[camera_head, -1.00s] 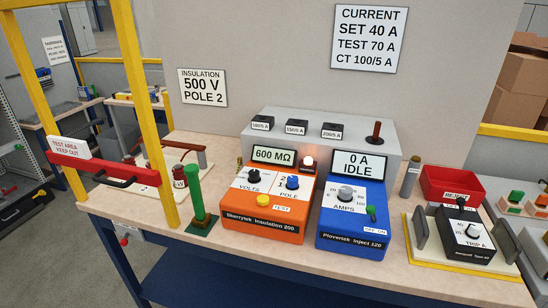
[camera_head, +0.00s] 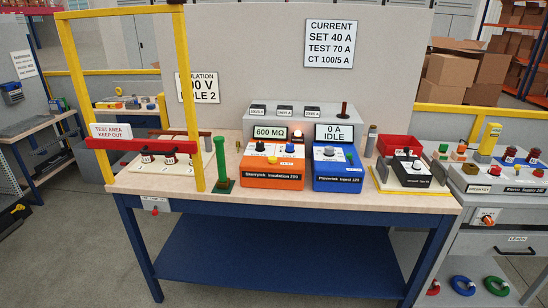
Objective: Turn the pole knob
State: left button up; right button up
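The pole knob (camera_head: 286,148) is a small blue knob on the white sloping panel of the orange insulation tester (camera_head: 272,183). It sits to the right of the black volts knob (camera_head: 260,147); which way it points is too small to read. The tester's display (camera_head: 270,133) reads 600 MΩ. A sign (camera_head: 197,88) on the back panel is partly hidden by the yellow post; its lower line ends in "2". Neither of my grippers shows in the head view.
A blue injector (camera_head: 338,184) stands just right of the tester. A green post (camera_head: 221,160) and a yellow frame (camera_head: 67,65) with a red bar (camera_head: 130,145) stand to the left. A red tray (camera_head: 398,144) is farther right. Floor is clear before the bench.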

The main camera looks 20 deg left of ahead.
aim_at(289, 146)
jog(key=z, duration=1)
jog(key=i, duration=1.5)
jog(key=u, duration=0.7)
jog(key=i, duration=0.65)
jog(key=u, duration=0.9)
